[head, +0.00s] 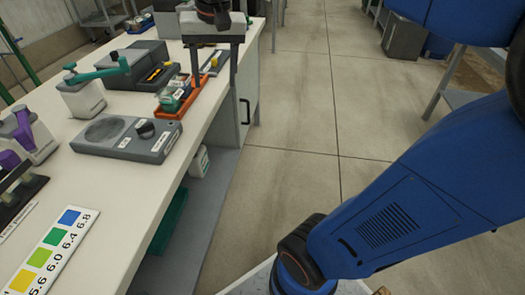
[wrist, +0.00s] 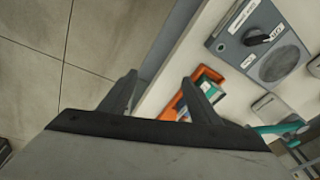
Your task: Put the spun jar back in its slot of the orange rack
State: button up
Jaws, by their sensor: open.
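The orange rack (head: 170,114) lies near the right edge of the white bench. It also shows in the wrist view (wrist: 209,73), partly hidden by one finger. A small clear and teal jar (head: 173,99) sits in the rack's near part; I cannot tell whether it is the spun one. My gripper (head: 215,84) points down over the bench edge, just right of the rack. Its two fingers are apart with nothing between them, and in the wrist view (wrist: 158,78) the gap lies over the bench edge and floor.
A grey device with a black knob and round plate (head: 127,138) stands nearer. A white unit with a teal crank (head: 84,92) and a dark grey box (head: 138,66) stand left of the rack. A colour chart (head: 55,250) lies in front. The floor to the right is open.

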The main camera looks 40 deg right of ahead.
jog(key=s+d+f+n+t, duration=0.2)
jog(key=s+f+n, duration=0.2)
jog(key=s+f, duration=1.1)
jog(key=shift+s+d+n+t, duration=0.3)
jog(key=shift+s+d+n, duration=0.1)
jog(key=shift+s, duration=0.3)
jog(key=shift+r, duration=0.1)
